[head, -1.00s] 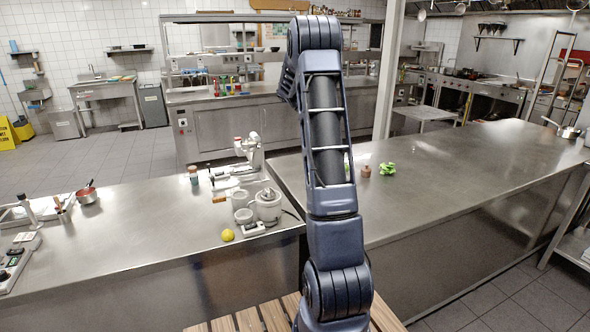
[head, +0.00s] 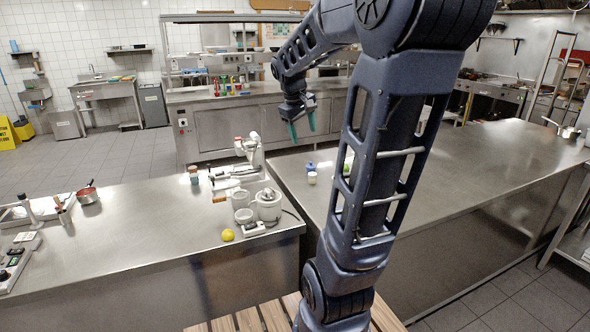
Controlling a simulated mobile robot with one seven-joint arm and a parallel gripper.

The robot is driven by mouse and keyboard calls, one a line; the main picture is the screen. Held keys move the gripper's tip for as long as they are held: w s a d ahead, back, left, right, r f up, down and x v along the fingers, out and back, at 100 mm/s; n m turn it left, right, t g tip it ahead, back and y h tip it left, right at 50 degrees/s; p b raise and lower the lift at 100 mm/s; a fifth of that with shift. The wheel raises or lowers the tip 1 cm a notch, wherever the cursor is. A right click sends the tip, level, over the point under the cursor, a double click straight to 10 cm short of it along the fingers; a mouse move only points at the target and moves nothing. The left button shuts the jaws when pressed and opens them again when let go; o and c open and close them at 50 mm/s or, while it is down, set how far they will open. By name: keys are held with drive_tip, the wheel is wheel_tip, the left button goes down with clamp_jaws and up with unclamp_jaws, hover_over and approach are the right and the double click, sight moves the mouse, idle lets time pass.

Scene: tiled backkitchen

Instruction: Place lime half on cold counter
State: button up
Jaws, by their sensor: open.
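My gripper (head: 302,128) hangs from my bent arm in the upper middle of the head view. Its two teal fingers point down and stand apart, with nothing visible between them. It appears above the near left end of the right steel counter (head: 480,180), in front of the back steel counter (head: 255,128). I cannot tell which counter is the cold counter. A small green thing (head: 348,160) shows through my arm link on the right counter; I cannot tell if it is the lime half. No lime half is clearly visible elsewhere.
A blue-topped item (head: 310,167) and a small white jar (head: 312,178) stand on the right counter. The left counter (head: 140,235) holds a lemon (head: 228,235), a white juicer (head: 267,205) and a red pan (head: 87,195).

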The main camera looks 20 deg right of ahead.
drive_tip(key=s+a+f+m+t+y, duration=0.1)
drive_tip(key=s+a+f, duration=0.1)
drive_tip(key=s+a, duration=0.3)
drive_tip(key=s+a+f+m+t+y, duration=0.2)
drive_tip(key=s+a, duration=0.2)
drive_tip(key=s, duration=0.7)
drive_tip(key=shift+s+a+f, duration=0.25)
drive_tip(key=shift+a, duration=0.1)
